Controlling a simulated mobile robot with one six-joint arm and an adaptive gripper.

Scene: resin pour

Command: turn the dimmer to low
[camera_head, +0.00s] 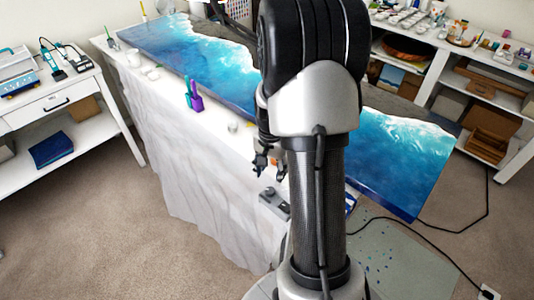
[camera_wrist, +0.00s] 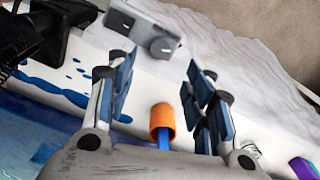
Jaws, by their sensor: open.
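The dimmer, a grey box with a round knob, lies on the white-draped table near its front edge (camera_head: 274,204). In the wrist view the dimmer (camera_wrist: 146,24) is beyond my fingertips, with its knob facing me; the knob's setting cannot be read. My gripper (camera_head: 270,166) is above the table, a little behind the dimmer in the head view. In the wrist view my gripper (camera_wrist: 160,78) is open, its blue-padded fingers apart and not touching the dimmer.
An orange cylinder (camera_wrist: 162,118) with a blue shaft shows between my finger bases, apparently below them. The blue resin panel (camera_head: 405,155) covers much of the table. A purple holder (camera_head: 196,103) stands left of my gripper. Bare white cloth (camera_head: 205,150) lies left of the dimmer.

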